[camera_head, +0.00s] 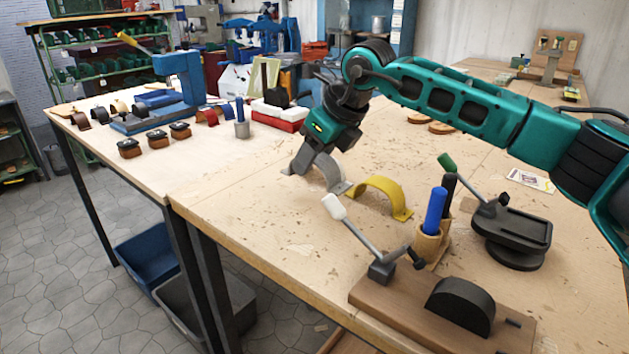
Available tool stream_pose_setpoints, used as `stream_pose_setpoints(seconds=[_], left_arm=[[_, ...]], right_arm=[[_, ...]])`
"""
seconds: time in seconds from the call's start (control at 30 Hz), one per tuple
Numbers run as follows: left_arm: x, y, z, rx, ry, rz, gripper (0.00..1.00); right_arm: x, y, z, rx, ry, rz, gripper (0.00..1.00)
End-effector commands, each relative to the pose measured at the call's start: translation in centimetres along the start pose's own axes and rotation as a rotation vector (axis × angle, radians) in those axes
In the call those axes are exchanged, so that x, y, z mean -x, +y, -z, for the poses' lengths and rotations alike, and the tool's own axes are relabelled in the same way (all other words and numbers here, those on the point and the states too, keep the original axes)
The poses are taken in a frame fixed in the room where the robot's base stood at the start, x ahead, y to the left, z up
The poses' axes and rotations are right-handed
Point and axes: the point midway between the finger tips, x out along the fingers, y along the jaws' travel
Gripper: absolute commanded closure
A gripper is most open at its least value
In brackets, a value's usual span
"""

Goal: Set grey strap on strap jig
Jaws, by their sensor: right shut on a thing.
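The grey strap (331,172) is an arched band on the bench, left of a yellow strap (383,194). My right gripper (304,163) is shut on the grey strap at its left side, with the fingers pointing down. The strap is at or just above the bench top; I cannot tell which. The strap jig (385,308) is a wooden board at the front right. It bears a black half-round form (461,306), which is bare, and a lever clamp with a white handle (334,206), which leans up to the left. My left gripper is not in view.
A wooden holder (431,246) with a blue-handled tool stands behind the jig. A black swivel fixture (510,235) with a green-handled lever is to its right. A red and white box (279,115) stands at the back. The bench front left of the jig is clear.

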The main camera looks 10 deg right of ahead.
Motion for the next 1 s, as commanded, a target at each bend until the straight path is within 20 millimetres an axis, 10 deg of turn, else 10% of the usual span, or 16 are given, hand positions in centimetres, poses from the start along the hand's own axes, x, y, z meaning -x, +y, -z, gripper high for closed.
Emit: stream_pose_setpoints(seconds=[0.8, 0.83, 1.0], left_arm=[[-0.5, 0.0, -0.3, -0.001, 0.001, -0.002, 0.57], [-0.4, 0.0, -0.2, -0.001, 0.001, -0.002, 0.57], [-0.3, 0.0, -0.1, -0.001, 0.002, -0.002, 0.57]], right_arm=[[-4.5, 0.0, 2.6, 0.0, -0.001, 0.001, 0.87], [-4.4, 0.0, 2.5, 0.0, -0.001, 0.001, 0.52], [-4.4, 0.0, 2.5, 0.0, -0.001, 0.001, 0.35]])
